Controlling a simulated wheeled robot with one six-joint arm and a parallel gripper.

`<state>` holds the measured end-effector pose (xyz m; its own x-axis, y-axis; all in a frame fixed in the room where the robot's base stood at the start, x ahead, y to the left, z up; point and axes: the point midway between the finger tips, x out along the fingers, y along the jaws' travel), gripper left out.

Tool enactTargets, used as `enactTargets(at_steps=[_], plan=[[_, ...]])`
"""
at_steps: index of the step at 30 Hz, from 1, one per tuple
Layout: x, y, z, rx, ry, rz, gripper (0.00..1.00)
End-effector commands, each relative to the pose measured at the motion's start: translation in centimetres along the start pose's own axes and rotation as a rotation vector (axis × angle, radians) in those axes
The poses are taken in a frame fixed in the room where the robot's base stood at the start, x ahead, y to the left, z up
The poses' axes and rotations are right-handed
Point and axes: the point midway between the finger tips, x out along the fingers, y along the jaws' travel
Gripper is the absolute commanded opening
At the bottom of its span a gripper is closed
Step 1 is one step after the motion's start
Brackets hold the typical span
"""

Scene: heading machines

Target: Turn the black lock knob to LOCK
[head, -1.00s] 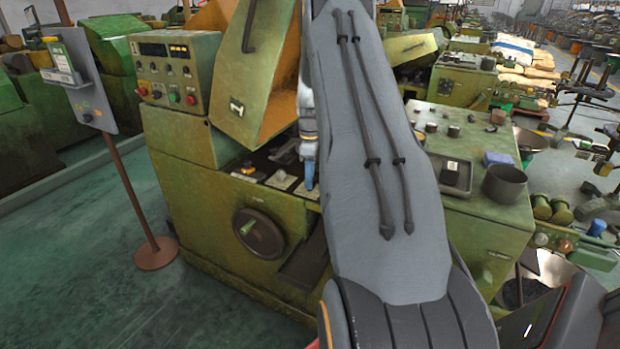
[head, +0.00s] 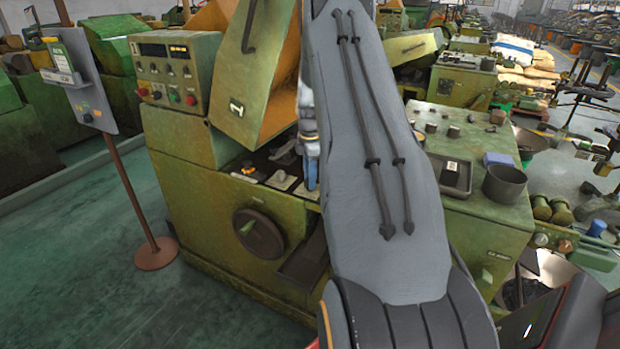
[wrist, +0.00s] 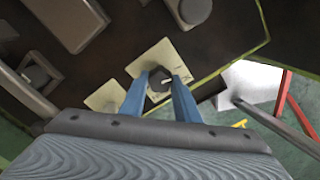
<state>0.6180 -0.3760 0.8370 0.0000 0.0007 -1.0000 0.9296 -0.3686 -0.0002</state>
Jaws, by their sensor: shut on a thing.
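In the wrist view, a dark knob (wrist: 157,82) stands on a pale label plate (wrist: 161,57) on the machine's dark top. It lies between the two blue fingers of my gripper (wrist: 160,84), which is shut on it. The plate's lettering is too small to read, so I cannot tell the knob's setting. In the head view, my gripper (head: 312,174) is low at the dark panel beneath the tilted cover; the knob is hidden there by the fingers and arm.
Another dark knob (wrist: 194,10) sits on a plate close by. The open green-yellow cover (head: 262,75) slopes over the panel. A handwheel (head: 259,234) is on the machine's front, and a control box (head: 172,68) stands at upper left.

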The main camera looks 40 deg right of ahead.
Motion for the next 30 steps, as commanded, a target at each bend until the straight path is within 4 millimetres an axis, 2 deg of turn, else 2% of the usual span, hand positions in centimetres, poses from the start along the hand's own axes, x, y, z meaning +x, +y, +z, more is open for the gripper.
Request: enactTargets(at_steps=[8,9,11,12,22,26,30], plan=[[-0.1,0.1,0.0,-0.002,-0.001,0.002,0.06],[-0.1,0.1,0.0,-0.002,-0.001,0.002,0.35],[-0.1,0.1,0.0,-0.001,-0.001,0.002,0.46],[-0.1,0.1,0.0,-0.001,-0.001,0.001,0.47],[-0.4,0.1,0.0,0.0,-0.001,0.002,0.47],[-1.9,0.1,0.0,0.0,-0.001,0.003,0.47],[-4.3,0.2,0.0,0.0,-0.001,0.004,0.47]])
